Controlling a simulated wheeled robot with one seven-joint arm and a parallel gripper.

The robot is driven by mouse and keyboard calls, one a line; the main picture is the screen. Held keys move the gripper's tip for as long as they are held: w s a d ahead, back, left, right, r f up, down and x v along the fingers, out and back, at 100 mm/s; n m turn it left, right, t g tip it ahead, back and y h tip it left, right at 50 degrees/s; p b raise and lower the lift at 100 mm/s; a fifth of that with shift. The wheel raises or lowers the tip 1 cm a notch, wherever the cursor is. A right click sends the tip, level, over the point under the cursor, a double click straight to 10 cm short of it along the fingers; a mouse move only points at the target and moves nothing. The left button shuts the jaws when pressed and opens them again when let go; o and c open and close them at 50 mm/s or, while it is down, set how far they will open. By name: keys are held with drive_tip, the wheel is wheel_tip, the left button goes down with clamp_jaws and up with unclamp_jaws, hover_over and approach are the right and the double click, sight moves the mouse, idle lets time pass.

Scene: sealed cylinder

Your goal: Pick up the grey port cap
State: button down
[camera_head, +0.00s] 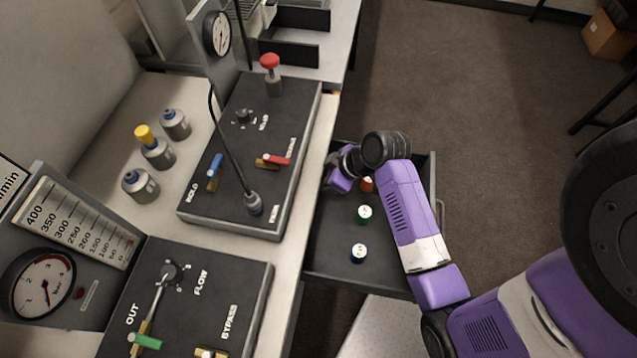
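My gripper (340,182) is over the far left part of an open dark drawer (325,252), seen from above and behind. Its fingers are mostly hidden, so I cannot tell whether it is open or holds anything.
Left of the drawer, a light counter carries a black valve panel (240,110) with coloured handles and a hose. Several grey cylinders stand behind it, one with a yellow top (146,135). A second panel (235,285) is nearer. Open floor lies to the right.

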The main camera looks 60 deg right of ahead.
idle(0.3)
drive_tip(key=shift+s+d+r, duration=0.1)
drive_tip(key=shift+s+r, duration=0.35)
drive_tip(key=s+d+r, duration=0.1)
drive_tip(key=s+r, duration=0.2)
drive_tip(key=s, duration=0.3)
drive_tip(key=s+d+r+b, duration=0.1)
drive_tip(key=s+r, duration=0.3)
drive_tip(key=s, duration=0.3)
drive_tip(key=shift+r, duration=0.1)
